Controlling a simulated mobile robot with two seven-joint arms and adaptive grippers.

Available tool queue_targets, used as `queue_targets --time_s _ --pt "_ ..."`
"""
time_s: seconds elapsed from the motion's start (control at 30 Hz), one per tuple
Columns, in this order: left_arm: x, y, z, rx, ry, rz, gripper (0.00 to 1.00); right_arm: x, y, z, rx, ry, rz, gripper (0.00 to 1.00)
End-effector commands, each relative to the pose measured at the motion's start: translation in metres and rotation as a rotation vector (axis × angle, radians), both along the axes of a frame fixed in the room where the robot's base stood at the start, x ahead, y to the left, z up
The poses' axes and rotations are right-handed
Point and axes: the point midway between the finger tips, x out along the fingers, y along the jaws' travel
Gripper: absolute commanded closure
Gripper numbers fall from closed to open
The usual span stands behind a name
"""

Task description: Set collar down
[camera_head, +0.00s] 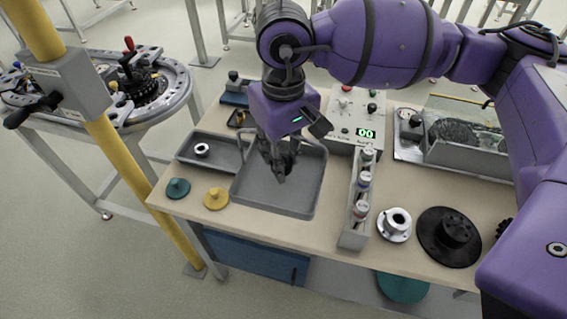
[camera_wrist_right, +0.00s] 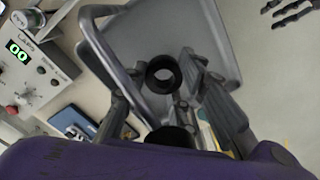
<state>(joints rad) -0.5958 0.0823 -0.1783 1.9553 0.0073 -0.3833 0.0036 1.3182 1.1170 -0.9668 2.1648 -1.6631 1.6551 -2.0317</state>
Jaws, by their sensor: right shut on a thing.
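My right gripper (camera_head: 281,176) points down over the large grey tray (camera_head: 262,203) on the bench. In the right wrist view the gripper (camera_wrist_right: 160,78) is shut on a dark round collar (camera_wrist_right: 163,75), with the bore facing the camera. In the head view the fingers mostly hide the collar. I cannot tell whether it touches the tray floor. In the right wrist view, dark finger-like parts, seemingly my left gripper (camera_wrist_right: 288,10), show at the top right corner; their opening is unclear. The head view does not show my left gripper.
A smaller tray with a pale ring (camera_head: 202,149) stands left of the large tray. A rack of vials (camera_head: 358,205) stands close on its right, with a flanged hub (camera_head: 396,224) beyond. Teal (camera_head: 177,188) and yellow (camera_head: 215,198) knobbed discs lie front left. A control box (camera_head: 352,118) stands behind.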

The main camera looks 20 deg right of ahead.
Motion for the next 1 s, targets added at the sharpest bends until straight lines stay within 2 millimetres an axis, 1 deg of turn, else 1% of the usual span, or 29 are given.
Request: queue_targets --time_s 0.03,0.1,0.17,0.43,0.57,0.6,0.7,1.0 --pt "0.001 0.0 0.002 -0.001 -0.003 0.001 0.6 -0.002 0.001 -0.009 0.0 0.005 0.001 1.0" --pt "0.002 0.0 0.003 -0.001 -0.005 0.002 0.6 -0.002 0.001 -0.019 0.001 0.003 0.001 1.0" --pt "0.002 0.0 0.004 -0.001 -0.007 0.002 0.6 -0.002 0.001 -0.025 0.003 0.003 0.001 1.0" --pt "0.002 0.0 0.003 0.0 -0.005 0.001 0.6 -0.002 0.001 -0.027 0.003 0.002 0.001 1.0" --pt "-0.002 0.001 -0.001 0.002 0.003 -0.001 0.6 -0.002 0.001 -0.033 0.002 0.004 0.001 1.0" --pt "-0.001 0.002 0.0 0.003 0.0 -0.001 0.6 -0.002 0.001 -0.031 0.003 0.003 0.001 0.68" --pt "0.0 0.002 0.001 0.005 -0.001 -0.002 0.6 -0.002 0.001 -0.03 0.003 0.003 0.001 0.55" --pt "0.006 0.002 0.004 0.006 -0.013 -0.007 0.6 -0.002 0.001 -0.029 0.003 0.002 0.001 0.54"
